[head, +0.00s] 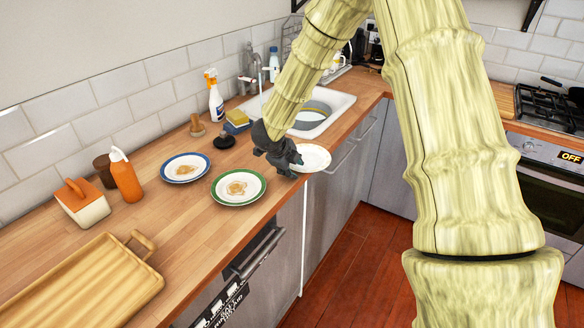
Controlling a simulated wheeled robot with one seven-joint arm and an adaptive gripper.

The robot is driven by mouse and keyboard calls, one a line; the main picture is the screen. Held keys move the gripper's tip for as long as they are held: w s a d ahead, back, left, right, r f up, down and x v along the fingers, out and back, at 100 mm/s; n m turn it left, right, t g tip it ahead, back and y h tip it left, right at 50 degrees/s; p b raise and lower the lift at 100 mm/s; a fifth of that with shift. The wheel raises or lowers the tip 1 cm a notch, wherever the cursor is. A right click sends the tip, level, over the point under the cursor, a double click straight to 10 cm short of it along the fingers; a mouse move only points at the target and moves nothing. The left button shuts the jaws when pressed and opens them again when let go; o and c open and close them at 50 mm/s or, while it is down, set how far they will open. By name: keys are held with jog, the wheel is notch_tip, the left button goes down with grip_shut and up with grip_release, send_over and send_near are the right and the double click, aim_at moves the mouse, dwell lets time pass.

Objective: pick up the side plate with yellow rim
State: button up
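A small white plate (314,158) is at the counter's front edge, just right of my gripper; no coloured rim can be made out on it. My gripper (293,160) is dark, and its fingers are at the plate's left side. I cannot tell whether they grip it or whether the plate rests on the counter. A green-rimmed plate (238,198) and a blue-rimmed plate (185,177) lie on the counter with brown food remains or stains.
The white sink (342,101) is behind my gripper. A spray bottle (214,97), sponges (236,119) and a dark stopper-like thing (224,141) stand left of it. An orange bottle (126,178) and wooden tray (85,285) are at left. Bare counter (180,222) lies between tray and plates.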

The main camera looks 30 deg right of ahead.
jog(key=v, duration=1.1)
jog(key=shift+a+r, duration=0.15)
jog(key=shift+r, duration=0.1)
jog(key=shift+s, duration=0.1)
jog(key=shift+c, duration=0.2)
